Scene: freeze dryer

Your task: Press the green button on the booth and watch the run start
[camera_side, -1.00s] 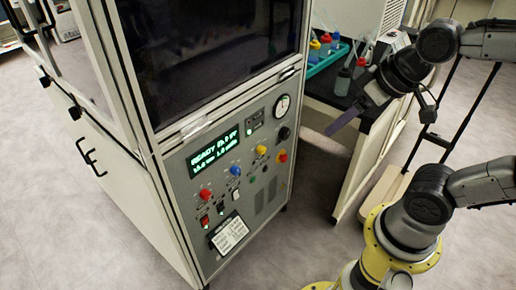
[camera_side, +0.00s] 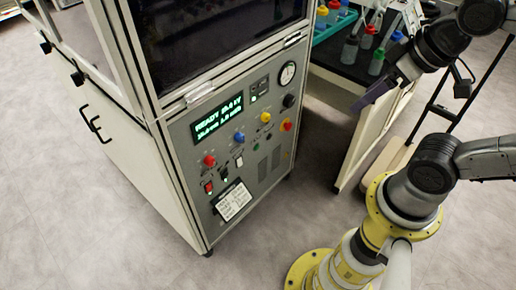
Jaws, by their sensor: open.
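The booth (camera_side: 135,165) is a tall grey cabinet with a dark window above a control panel (camera_side: 275,106). A green-lit display (camera_side: 217,118) on the panel shows READY and a second line of figures. A small dim green spot (camera_side: 256,147) sits right of the white switch; I cannot tell whether it is the green button.
Red (camera_side: 209,160), blue (camera_side: 239,138) and yellow (camera_side: 266,117) knobs and a red-and-yellow button (camera_side: 286,125) crowd the panel. A white label (camera_side: 232,202) hangs low. A bench (camera_side: 335,92) with several capped bottles stands behind my gripper. The floor before the booth is clear.

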